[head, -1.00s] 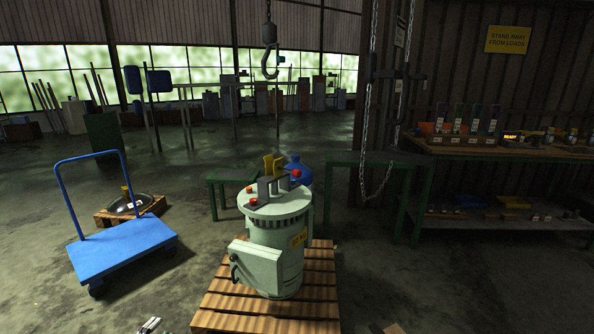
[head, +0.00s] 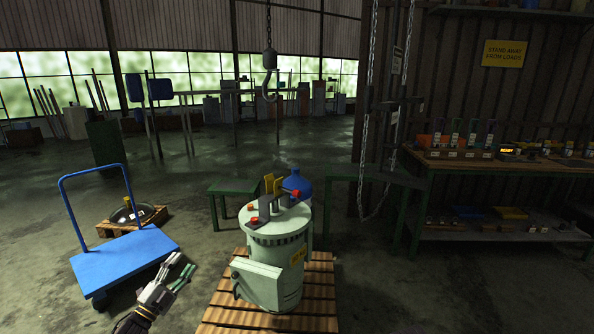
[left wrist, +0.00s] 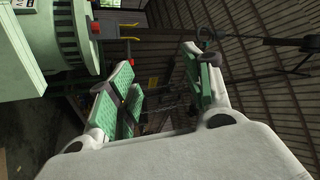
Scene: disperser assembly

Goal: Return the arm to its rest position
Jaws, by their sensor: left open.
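My left gripper (head: 178,269) is in the lower left of the head view, between the blue cart and the pale green machine. Its fingers are apart, with nothing between them. In the left wrist view the two green-padded fingers (left wrist: 165,90) are spread and empty. The pale green cylindrical machine (head: 277,262) stands upright on a wooden pallet (head: 318,311). It also shows at the upper left of the left wrist view (left wrist: 55,45), apart from the fingers. My right gripper is in neither view.
A blue flatbed cart (head: 125,262) stands left of the gripper. A crane hook (head: 270,85) and a chain (head: 385,150) hang behind. A workbench (head: 480,163) with several items is at the right. The floor between cart and pallet is mostly clear.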

